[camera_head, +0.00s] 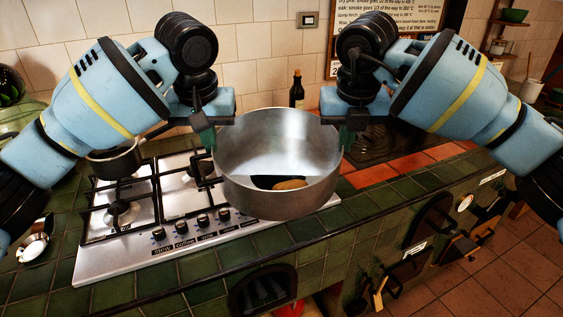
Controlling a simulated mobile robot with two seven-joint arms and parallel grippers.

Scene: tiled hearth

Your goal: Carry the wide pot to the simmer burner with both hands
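The wide pot (275,200) is a large steel pot in the middle of the head view, roughly level. It appears raised above the right front part of the hob (90,262). A dark piece and a tan piece lie inside it. My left gripper (207,138) is at the pot's left side and my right gripper (346,138) at its right side, both seemingly closed on it at the rim. The handles are hidden by the fingers. A bare front-left burner (120,212) shows; the small knob labels do not let me tell which burner is simmer.
A small dark saucepan (113,163) stands on the back-left burner. A dark bottle (297,90) stands behind the pot. A dark grate (385,143) with red tiles lies to the right. Green tiles edge the counter.

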